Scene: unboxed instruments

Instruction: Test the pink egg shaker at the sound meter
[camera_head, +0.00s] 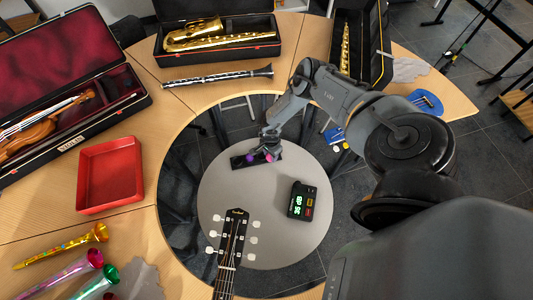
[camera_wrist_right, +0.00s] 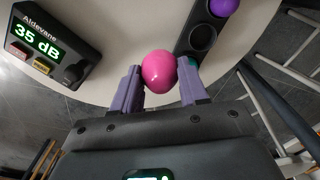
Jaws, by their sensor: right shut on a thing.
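The pink egg shaker (camera_wrist_right: 159,70) is between the fingers of my right gripper (camera_wrist_right: 160,84), which is shut on it. In the head view the pink egg shaker (camera_head: 268,157) shows just below the right gripper (camera_head: 270,149), at the right end of a black holder. I cannot tell whether it is clear of the holder. The sound meter (camera_head: 301,201) lies on the round grey table, right of and nearer than the holder. In the wrist view the sound meter (camera_wrist_right: 47,45) is at the upper left and reads 35 dB. My left gripper is not in view.
The black holder (camera_wrist_right: 202,37) has an empty cup and a purple egg (camera_wrist_right: 224,7). A guitar headstock (camera_head: 233,225) reaches over the front of the grey table (camera_head: 220,190). A red tray (camera_head: 110,175) and instrument cases stand on the surrounding wooden table. The grey table's left part is clear.

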